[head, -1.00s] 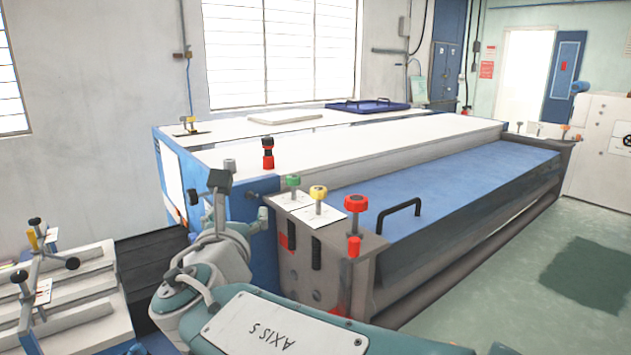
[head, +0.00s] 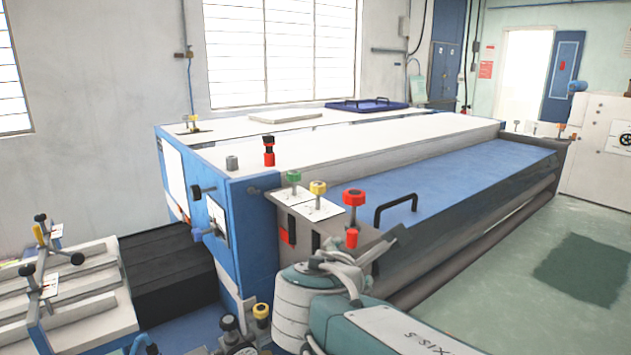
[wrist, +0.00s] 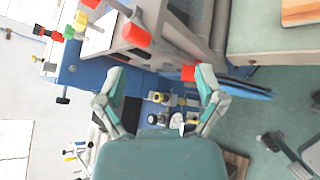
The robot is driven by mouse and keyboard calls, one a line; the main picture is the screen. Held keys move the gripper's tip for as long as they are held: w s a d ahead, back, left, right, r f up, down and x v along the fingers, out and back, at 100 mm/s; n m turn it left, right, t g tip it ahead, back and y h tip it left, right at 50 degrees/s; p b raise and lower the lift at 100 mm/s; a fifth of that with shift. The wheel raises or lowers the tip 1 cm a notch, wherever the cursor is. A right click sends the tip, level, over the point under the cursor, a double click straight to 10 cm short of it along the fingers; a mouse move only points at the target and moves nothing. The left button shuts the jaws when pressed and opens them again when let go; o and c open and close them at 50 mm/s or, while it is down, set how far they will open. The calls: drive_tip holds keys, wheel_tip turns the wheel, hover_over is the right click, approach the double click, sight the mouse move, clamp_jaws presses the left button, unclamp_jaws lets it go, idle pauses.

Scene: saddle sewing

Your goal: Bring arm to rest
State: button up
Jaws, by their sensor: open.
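My gripper (wrist: 161,74) is open and empty in the wrist view, its two teal and grey fingers spread wide apart. Blue machine parts, a red knob and several small fittings show beyond and between the fingers; I cannot tell how far off they are. In the head view my teal arm comes in from the bottom right and bends near the front corner of the large machine.
The long machine (head: 225,180) with a blue cover (head: 470,185) fills the middle. Red (head: 354,198), yellow (head: 318,188) and green (head: 293,177) knobs stand on its near corner. Small fittings (head: 240,335) sit low beside my arm. Floor (head: 500,300) at the right is clear.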

drive_tip(key=s+d+f+m+g, duration=0.5)
drive_tip(key=s+d+f+m, duration=0.4)
drive_tip(key=m, duration=0.3)
drive_tip(key=s+d+f+m+g+y, duration=0.1)
drive_tip(key=s+f+m+y, duration=0.3)
drive_tip(key=s+m, duration=0.4)
drive_tip(key=f+m+g, duration=0.1)
drive_tip(key=m, duration=0.2)
drive_tip(key=shift+s+m, duration=0.4)
